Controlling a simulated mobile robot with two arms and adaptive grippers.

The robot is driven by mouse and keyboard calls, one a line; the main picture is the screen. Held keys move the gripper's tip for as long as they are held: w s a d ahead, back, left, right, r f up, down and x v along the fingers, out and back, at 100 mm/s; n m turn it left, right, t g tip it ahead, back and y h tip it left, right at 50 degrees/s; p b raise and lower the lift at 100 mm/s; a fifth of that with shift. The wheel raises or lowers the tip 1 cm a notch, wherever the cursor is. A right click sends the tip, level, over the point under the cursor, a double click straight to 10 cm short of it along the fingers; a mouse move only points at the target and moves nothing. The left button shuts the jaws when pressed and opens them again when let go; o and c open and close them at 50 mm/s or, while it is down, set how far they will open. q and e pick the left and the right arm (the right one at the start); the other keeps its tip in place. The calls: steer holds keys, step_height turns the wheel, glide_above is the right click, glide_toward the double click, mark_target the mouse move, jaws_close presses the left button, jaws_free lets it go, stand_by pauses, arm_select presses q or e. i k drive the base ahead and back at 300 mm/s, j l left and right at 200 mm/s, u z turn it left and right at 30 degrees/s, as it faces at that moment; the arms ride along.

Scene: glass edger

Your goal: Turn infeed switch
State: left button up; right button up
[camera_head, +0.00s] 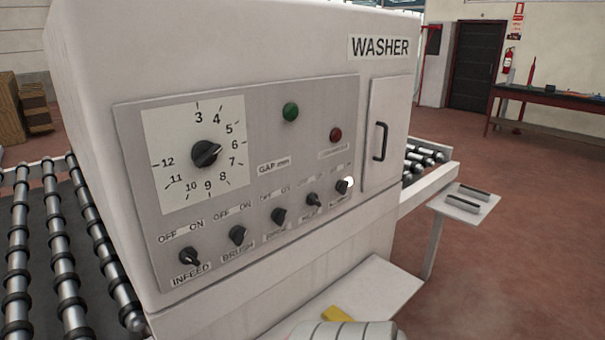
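The infeed switch (189,257) is a small black rotary knob at the lower left of the grey control panel (262,115) on the white washer (230,40). OFF is printed above it to the left and ON above it to the right, with INFEED below. It is too small to tell which mark it points at. Neither of my grippers shows in the view, and nothing touches the switch.
Similar knobs, including the brush switch (238,236), run rightward from it. A large gap dial (206,154), a green button (291,112) and a red button (336,135) sit above. A roller conveyor (66,270) stands left. A white ledge (385,290) juts out below.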

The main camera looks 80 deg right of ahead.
mark_target(188, 256)
steer(key=k+j+z, duration=0.15)
steer(key=z, duration=1.95)
